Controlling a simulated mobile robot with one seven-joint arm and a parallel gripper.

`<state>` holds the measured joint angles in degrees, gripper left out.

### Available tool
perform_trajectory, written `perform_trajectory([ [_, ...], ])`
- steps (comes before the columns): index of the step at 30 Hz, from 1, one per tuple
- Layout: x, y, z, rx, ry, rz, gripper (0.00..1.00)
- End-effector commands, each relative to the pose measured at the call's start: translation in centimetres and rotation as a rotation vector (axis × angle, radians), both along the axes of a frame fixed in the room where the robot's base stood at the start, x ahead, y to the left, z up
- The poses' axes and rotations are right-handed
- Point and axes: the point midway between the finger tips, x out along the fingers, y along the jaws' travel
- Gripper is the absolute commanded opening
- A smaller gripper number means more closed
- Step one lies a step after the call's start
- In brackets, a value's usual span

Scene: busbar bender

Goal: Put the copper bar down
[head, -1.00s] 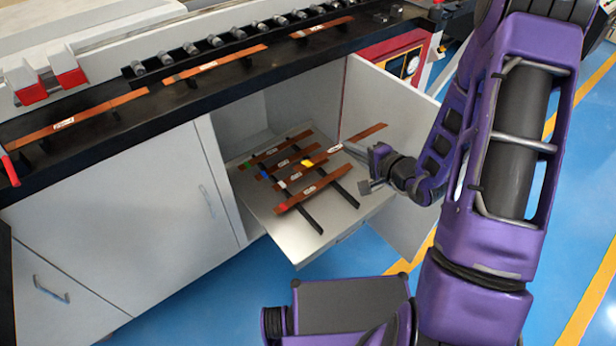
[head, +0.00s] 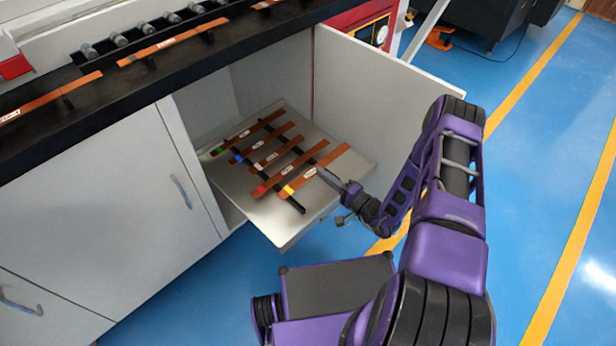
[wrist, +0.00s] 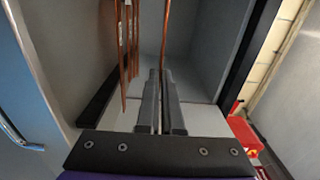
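The copper bar (head: 328,164) with a yellow end is at the near right of a row of bars on the pulled-out shelf (head: 270,220). It lies roughly parallel to a red-ended bar (head: 285,172) beside it. My gripper (head: 322,173) is at its right side, low over the shelf. In the wrist view the two fingers (wrist: 160,78) are close together, with the bar (wrist: 165,38) edge-on at their tips. The fingers look shut on it. Whether the bar rests on the black rails (head: 295,203) or hangs just above them I cannot tell.
Several other copper bars (head: 258,128) lie across the black rails. The open cabinet door (head: 385,90) stands behind and right of my gripper. The black worktop (head: 140,85) above carries more bars. Blue floor (head: 540,150) is clear to the right.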

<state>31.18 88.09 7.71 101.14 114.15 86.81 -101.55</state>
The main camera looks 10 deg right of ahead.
Motion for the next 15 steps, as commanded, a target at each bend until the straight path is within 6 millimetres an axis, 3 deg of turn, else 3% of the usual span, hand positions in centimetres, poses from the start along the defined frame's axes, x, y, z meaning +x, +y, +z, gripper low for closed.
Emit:
perform_trajectory([
  [3, 0.0, 0.1, -2.1, 0.001, -0.001, 0.0, 0.0],
  [8, 0.0, 0.1, -3.2, 0.001, 0.0, 0.001, 0.0],
  [15, 0.0, 0.0, -6.4, 0.0, 0.0, 0.001, 0.0],
])
